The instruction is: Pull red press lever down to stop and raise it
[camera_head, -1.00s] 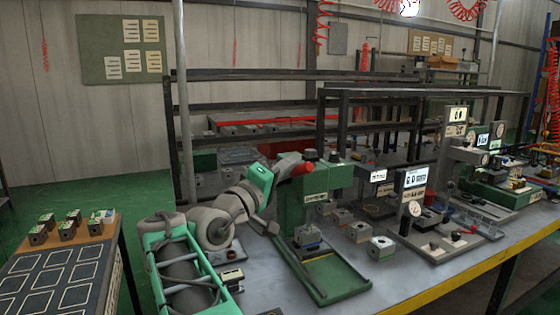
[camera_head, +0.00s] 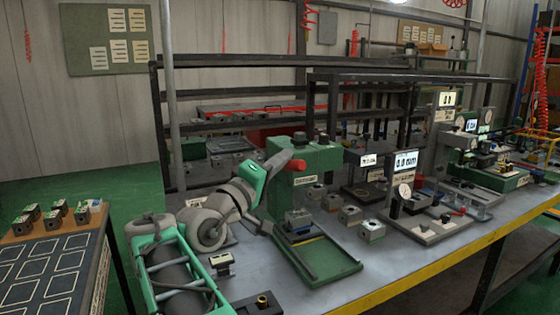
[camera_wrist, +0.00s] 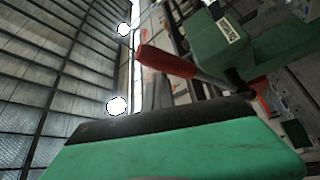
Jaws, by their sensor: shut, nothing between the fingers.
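The green press (camera_head: 318,158) stands on the bench in the head view, with a green base tray (camera_head: 318,270) below it. Its red lever handle (camera_head: 297,165) sticks out on the left side of the press head, towards me. In the wrist view the red handle (camera_wrist: 165,60) slants across the upper middle, with its dark rod running right to the green press head (camera_wrist: 225,45). My gripper (camera_head: 284,157) is shut and empty, close against the handle in the head view. Whether they touch cannot be told. The green and black housing in the wrist view is mine.
A grey block (camera_head: 297,220) sits under the press head. Loose blocks (camera_head: 349,215) and gauge stands (camera_head: 405,185) are to the right. A black block (camera_head: 258,303) lies near the front edge. A side table (camera_head: 50,265) is at left.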

